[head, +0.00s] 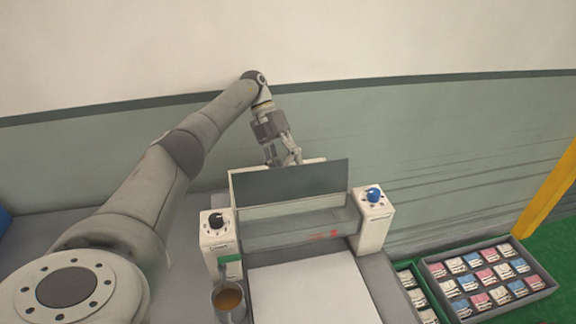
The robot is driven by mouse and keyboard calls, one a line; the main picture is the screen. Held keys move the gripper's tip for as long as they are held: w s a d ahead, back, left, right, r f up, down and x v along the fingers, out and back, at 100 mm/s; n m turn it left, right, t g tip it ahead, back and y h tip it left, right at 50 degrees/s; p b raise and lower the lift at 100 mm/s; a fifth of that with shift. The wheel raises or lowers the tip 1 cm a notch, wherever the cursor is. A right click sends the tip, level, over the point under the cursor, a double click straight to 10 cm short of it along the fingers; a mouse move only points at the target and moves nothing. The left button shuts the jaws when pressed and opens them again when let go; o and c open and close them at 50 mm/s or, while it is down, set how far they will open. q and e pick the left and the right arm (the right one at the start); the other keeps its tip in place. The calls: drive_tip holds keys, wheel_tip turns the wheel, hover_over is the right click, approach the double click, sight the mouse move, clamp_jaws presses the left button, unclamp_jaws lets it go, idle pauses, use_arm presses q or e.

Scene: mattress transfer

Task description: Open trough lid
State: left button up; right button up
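The trough lid (290,182) is a dark grey panel standing raised at the back of the machine, above a trough (298,222) with a pale, glassy-looking inside. My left gripper (284,157) is behind the lid's upper edge, left of its middle. Its fingers point down, and their tips are partly hidden by the lid. I cannot tell whether they touch the lid or how far apart they are. My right gripper is not in view.
A white block with a black knob (216,221) stands left of the trough, one with a blue knob (374,194) right. A cup with brown content (229,299) stands front left. A white sheet (312,292) lies in front. A tray of small packs (548,277) sits right.

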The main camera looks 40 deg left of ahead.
use_arm(q)
wheel_tip(320, 180, up, 10)
drive_tip(key=shift+w+d+f, duration=0.15)
drive_tip(key=shift+w, duration=0.1)
idle(0.5)
drive_tip(key=shift+f, duration=0.1)
